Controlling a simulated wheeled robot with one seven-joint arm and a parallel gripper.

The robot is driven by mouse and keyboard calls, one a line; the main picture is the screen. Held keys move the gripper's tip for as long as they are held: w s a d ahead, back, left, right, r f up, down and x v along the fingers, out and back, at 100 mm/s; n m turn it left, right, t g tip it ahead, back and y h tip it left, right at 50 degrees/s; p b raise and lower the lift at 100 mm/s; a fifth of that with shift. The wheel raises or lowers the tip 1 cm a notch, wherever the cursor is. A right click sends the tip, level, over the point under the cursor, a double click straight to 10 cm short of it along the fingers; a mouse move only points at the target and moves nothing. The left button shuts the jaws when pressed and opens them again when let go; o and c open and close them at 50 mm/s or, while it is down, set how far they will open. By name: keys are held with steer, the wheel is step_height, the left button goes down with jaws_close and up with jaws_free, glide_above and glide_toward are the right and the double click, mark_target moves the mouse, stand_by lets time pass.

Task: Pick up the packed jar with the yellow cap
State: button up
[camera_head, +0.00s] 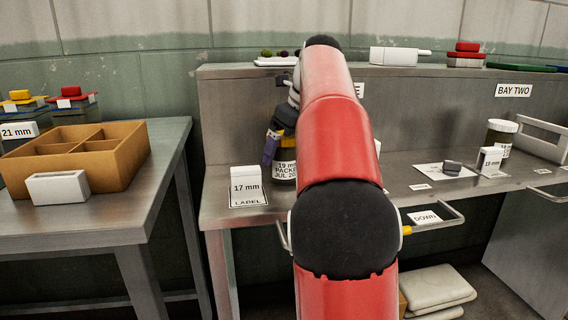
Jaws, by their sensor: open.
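A jar (286,171) with a white label reading "19 mm PACKED JUL" stands on the steel bench, partly behind my red arm. Its upper part is covered by my gripper (271,147), which reaches down at it with dark and purple parts. A small yellow patch shows there, but I cannot tell whether it is the jar's cap. My gripper is open. I cannot tell whether its fingers are around the jar or in front of it.
A white "17 mm" block (246,186) stands close left of the jar. A white-capped jar (501,134) and a "19 mm" block (489,161) stand at right. A tan divided tray (122,156) is on the left table. A raised shelf (235,72) runs behind the jar.

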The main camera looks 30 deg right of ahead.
steer(key=shift+x, duration=0.85)
steer(key=c, duration=1.2)
steer(key=shift+r, duration=0.1)
steer(key=shift+c, duration=0.5)
steer(key=shift+r, duration=0.15)
